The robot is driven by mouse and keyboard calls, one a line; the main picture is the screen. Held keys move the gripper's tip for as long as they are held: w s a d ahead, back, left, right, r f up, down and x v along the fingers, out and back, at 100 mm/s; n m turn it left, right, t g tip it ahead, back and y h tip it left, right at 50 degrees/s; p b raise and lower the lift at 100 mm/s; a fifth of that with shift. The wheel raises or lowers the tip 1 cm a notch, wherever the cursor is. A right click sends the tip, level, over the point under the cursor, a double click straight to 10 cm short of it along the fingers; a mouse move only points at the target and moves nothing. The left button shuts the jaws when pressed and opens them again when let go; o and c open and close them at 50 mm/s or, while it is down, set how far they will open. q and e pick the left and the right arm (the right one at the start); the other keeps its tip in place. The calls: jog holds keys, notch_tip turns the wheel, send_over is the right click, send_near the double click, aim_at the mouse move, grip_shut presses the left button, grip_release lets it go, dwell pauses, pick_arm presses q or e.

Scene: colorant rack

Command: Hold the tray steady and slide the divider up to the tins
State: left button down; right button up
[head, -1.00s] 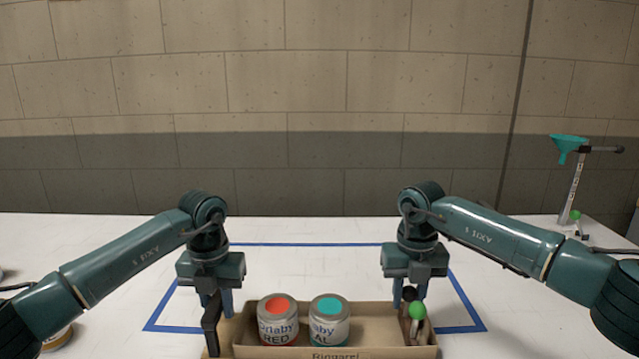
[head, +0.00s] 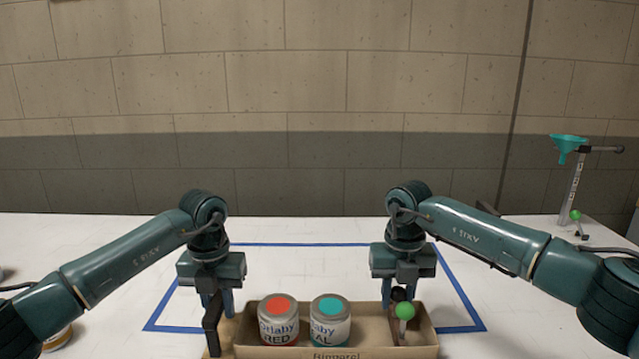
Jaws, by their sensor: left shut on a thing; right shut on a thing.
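The tan tray (head: 270,352) lies at the bottom of the head view, its lower part cut off. Two tins stand side by side in its left half: one with a red top (head: 279,322) and one with a teal top (head: 330,322). My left gripper (head: 213,325) is shut on the tray's left end.
A blue line (head: 300,244) marks a rectangle on the white table around the tray. A teal funnel (head: 568,143) on a stand is at the far right. A round container (head: 58,338) is partly hidden behind my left arm. The table behind the tray is clear.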

pick_arm(q)
jog(key=shift+d, duration=0.15)
pick_arm(e)
jog(key=shift+a, duration=0.25)
jog(key=shift+a, duration=1.05)
jog(key=shift+a, duration=1)
jog(key=shift+a, duration=1)
jog(key=shift+a, duration=0.95)
